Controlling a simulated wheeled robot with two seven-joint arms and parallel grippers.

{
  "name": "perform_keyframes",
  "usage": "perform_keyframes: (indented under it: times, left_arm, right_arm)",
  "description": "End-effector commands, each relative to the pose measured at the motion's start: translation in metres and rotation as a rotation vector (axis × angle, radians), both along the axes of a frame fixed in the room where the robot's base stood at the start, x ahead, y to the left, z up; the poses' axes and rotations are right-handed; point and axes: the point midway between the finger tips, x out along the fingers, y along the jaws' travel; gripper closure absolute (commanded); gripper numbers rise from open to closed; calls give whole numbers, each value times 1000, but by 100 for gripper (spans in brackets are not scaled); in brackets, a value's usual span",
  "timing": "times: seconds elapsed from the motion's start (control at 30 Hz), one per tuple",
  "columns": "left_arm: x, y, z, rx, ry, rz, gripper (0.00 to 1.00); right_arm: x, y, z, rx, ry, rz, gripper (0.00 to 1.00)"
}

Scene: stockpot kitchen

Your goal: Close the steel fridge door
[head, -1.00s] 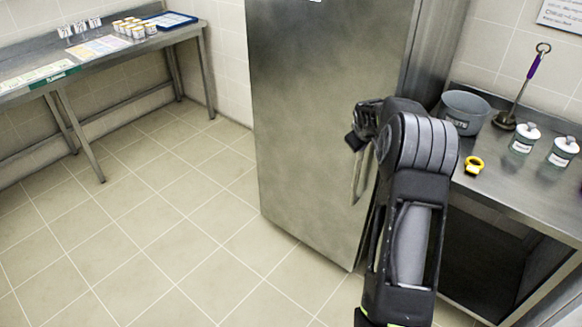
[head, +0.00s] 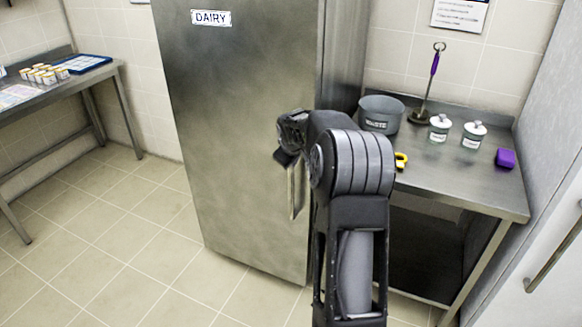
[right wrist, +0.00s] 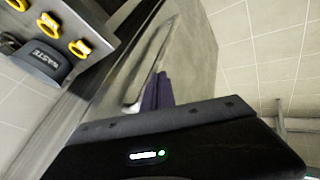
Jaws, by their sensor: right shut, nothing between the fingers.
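The steel fridge door (head: 240,140) stands upright in the middle of the head view, with a "DAIRY" label near its top. Its long metal handle (head: 296,190) is near the door's right edge, and the handle also shows in the right wrist view (right wrist: 150,62). The door looks about flush with the fridge body; I cannot make out a gap. My right gripper (head: 287,157) is shut and empty, in front of the door beside the handle. Whether it touches the door is unclear. My forearm hides part of the door's right edge. My left gripper is not in view.
A steel table (head: 470,178) right of the fridge holds a grey waste pot (head: 381,114), a purple-handled tool (head: 434,68), two lidded jars and a purple block (head: 505,158). Another table (head: 92,80) stands at the left. The tiled floor before the fridge is clear.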

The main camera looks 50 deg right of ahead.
Motion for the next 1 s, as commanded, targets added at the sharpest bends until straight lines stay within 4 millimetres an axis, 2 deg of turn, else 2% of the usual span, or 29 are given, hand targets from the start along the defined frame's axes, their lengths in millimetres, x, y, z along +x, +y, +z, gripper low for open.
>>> perform_keyframes:
  times: [0.2,0.33,1.0]
  left_arm:
    - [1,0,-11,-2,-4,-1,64]
    - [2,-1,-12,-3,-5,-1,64]
    - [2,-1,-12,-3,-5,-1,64]
  right_arm:
    - [-22,11,32,1,-4,1,100]
    - [-30,15,43,2,-1,1,100]
    - [-32,16,47,3,1,2,100]
